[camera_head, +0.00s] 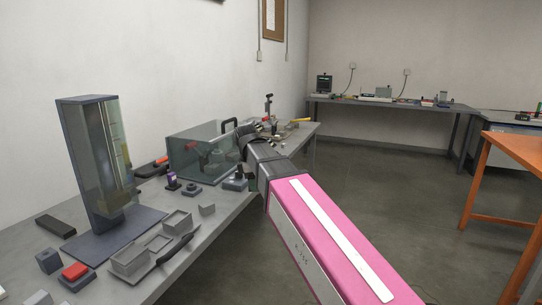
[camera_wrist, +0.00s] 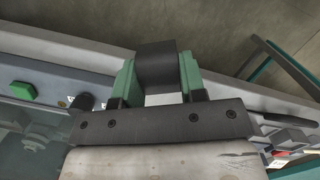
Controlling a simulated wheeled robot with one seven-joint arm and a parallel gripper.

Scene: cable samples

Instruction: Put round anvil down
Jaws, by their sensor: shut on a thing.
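In the wrist view, my gripper (camera_wrist: 157,80) has its two green fingers on either side of a dark grey, blunt block-like piece, which I take to be the round anvil (camera_wrist: 157,62). The fingers are shut on it and it stays between their tips. The piece is over the bench's front edge, with floor behind it in that view. I cannot tell its gap to the bench (camera_head: 215,210). In the head view, my arm reaches the bench beside the glass-walled box (camera_head: 190,150), and the held piece is not clearly made out.
A tall glass-fronted column (camera_head: 105,150) stands on the bench at left. A green button (camera_wrist: 22,92) shows on a casing. An orange table (camera_head: 515,150) is at right.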

